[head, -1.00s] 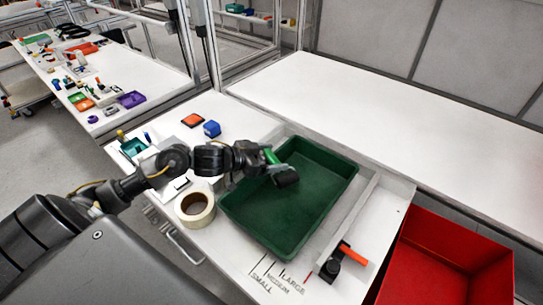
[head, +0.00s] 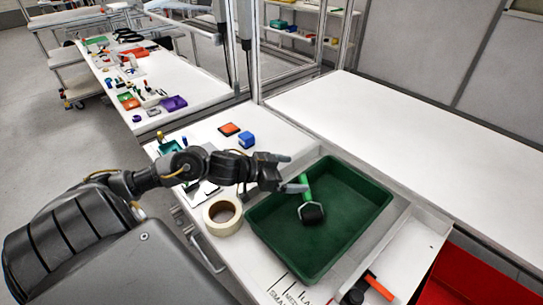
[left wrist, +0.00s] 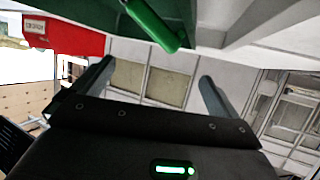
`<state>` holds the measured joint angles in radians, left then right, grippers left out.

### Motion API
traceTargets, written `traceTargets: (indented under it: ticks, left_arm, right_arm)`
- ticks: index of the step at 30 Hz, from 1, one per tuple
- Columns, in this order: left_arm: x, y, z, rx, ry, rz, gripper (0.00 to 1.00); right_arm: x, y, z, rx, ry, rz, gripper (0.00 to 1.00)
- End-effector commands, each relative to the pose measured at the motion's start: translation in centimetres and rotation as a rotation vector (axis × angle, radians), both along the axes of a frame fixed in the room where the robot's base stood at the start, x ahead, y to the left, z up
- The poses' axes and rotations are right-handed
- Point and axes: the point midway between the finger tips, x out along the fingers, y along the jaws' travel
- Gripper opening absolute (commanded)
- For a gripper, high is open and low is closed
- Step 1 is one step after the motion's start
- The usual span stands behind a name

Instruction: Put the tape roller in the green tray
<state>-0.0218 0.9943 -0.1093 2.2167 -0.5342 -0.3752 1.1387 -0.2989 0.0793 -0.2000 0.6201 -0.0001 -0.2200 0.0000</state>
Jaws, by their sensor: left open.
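The tape roller, with a green handle and a dark head (head: 311,212), is inside the green tray (head: 268,246) in the head view. Its head is on or close to the tray floor and its handle points back toward my left gripper (head: 290,172). That gripper is open, with its fingers spread over the tray's back left part, beside the handle's end. In the left wrist view the green handle (left wrist: 152,26) shows beyond the open fingers (left wrist: 152,85), not between them. The green tray also shows in that view (left wrist: 95,12). My right gripper is not in view.
A beige roll of tape (head: 222,214) lies left of the tray. A blue box (head: 246,140) and an orange piece (head: 229,129) are behind. An orange-handled tool (head: 380,287) lies at the front right, near a red bin (head: 478,275).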

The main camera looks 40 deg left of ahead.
Motion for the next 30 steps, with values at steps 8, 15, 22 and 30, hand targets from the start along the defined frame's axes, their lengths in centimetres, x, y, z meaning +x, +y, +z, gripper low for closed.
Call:
traceTargets:
  ticks: [8, 15, 22, 30]
  left_arm:
    - [-3.8, 2.0, 1.9, 0.003, 0.001, -0.006, 0.99]
    - [-5.3, 3.1, 2.7, -0.001, -0.002, -0.001, 0.99]
    - [-5.9, 3.4, 3.2, 0.0, -0.006, -0.002, 0.99]
    - [-5.9, 3.4, 3.2, -0.001, -0.006, -0.002, 0.99]
  right_arm:
    - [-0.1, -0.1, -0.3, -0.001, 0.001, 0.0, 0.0]
    - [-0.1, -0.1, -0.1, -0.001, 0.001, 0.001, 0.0]
    - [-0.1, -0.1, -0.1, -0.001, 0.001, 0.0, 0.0]
    - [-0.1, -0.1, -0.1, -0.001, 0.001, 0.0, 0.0]
